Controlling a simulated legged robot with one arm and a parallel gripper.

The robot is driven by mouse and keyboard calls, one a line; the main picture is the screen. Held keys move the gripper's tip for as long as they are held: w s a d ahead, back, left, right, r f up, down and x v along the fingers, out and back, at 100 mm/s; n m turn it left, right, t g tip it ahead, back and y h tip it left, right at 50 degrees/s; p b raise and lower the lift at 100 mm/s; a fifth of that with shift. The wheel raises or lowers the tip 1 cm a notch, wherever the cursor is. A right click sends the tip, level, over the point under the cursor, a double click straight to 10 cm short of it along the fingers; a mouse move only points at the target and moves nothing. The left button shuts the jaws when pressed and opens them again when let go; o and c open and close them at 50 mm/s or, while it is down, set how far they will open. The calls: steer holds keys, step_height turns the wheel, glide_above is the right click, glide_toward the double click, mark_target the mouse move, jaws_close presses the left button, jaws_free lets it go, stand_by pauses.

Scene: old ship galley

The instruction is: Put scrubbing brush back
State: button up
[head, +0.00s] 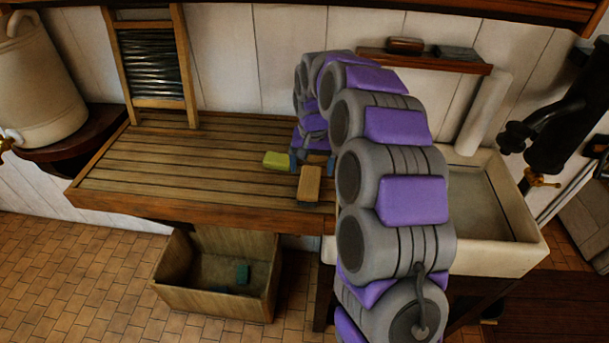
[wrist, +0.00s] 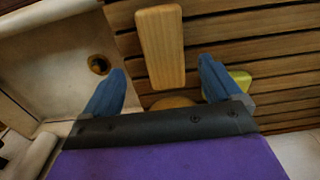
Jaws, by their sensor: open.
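A light wooden block that looks like the scrubbing brush (head: 309,184) lies on the slatted drainboard (head: 200,165), close to its right front part by the sink. In the wrist view the brush (wrist: 160,45) shows its plain wooden top, lengthwise ahead of the gap between my fingers. My gripper (head: 312,163) is open, its blue fingertips low over the board just behind the brush. In the wrist view my gripper (wrist: 161,70) has one finger on each side of the brush's near end, with no visible contact. A rounded wooden piece (wrist: 172,102) is partly hidden by my gripper's palm.
A yellow-green sponge (head: 277,160) lies close left of my gripper. The white sink (head: 490,260) is at right, below a wall shelf (head: 425,62) holding a brown object (head: 405,46) and a dark one (head: 455,52). A washboard (head: 155,65) stands behind; a wooden crate (head: 170,292) is below.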

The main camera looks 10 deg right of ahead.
mark_target(306, 184)
steer(key=shift+a+r, duration=0.8)
steer(key=shift+r, duration=2.2)
steer(key=s+d+r+n, duration=0.2)
steer(key=s+r, duration=0.1)
steer(key=s, duration=0.9)
steer(key=s+f+g, duration=0.1)
steer(key=s+f, duration=0.1)
steer(key=s, duration=1.3)
steer(key=s+f+n+g, duration=0.1)
steer(key=s, duration=1.4)
steer(key=shift+f+n, duration=0.3)
steer(key=shift+f, duration=0.1)
